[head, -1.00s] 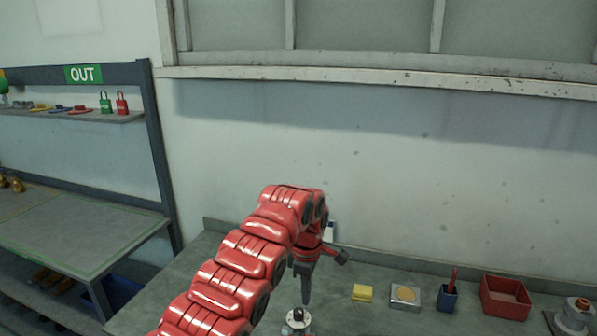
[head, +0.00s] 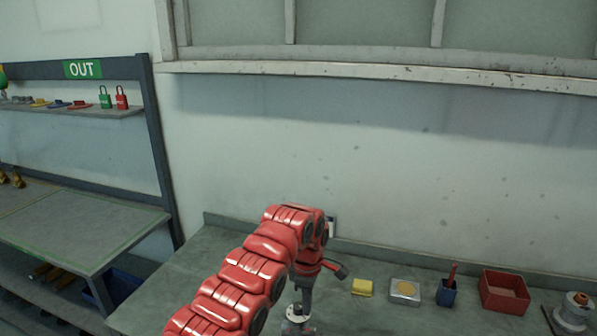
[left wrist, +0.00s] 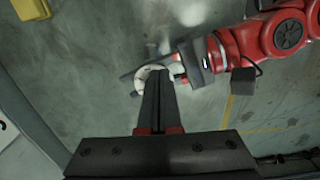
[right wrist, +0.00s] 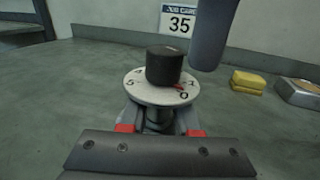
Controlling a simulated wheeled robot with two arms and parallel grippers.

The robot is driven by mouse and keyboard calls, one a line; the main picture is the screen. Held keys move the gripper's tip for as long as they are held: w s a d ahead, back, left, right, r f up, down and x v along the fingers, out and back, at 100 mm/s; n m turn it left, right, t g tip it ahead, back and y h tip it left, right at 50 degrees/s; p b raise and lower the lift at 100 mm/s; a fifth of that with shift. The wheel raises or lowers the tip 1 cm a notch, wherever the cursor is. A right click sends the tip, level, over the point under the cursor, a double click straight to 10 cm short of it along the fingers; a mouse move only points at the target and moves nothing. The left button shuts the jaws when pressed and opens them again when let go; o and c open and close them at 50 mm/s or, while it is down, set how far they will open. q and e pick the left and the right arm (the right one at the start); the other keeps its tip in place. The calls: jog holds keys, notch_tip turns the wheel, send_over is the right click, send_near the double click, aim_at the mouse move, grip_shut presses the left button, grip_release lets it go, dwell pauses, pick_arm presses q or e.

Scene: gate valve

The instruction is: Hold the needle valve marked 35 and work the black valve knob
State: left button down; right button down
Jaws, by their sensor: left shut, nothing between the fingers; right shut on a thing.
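The needle valve stands upright on the bench, its white numbered dial (right wrist: 161,88) under a black knob (right wrist: 164,66) in the right wrist view. My left gripper (head: 304,303) is shut and empty, pointing down. Its dark tip (right wrist: 210,55) is just right of the knob; contact is unclear. In its own view its fingers (left wrist: 160,85) hide the knob.
The wall is close behind. The bench left of the valve is clear.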

aim_at(306, 317)
pick_arm(q)
jog(key=shift+f, duration=0.3)
jog(key=shift+w+a, duration=0.55)
jog(key=shift+a, duration=0.1)
pick_arm(e)
jog(key=shift+d, duration=0.1)
dwell(0.5)
pick_arm(q)
jog(key=shift+s+d+r, duration=0.1)
jog(key=shift+s+d, duration=0.15)
jog(key=r, duration=0.5)
jog(key=shift+s+d+r, duration=0.1)
jog(key=shift+d+r, duration=0.15)
jog(key=shift+r, duration=0.15)
jog(key=shift+r, duration=0.1)
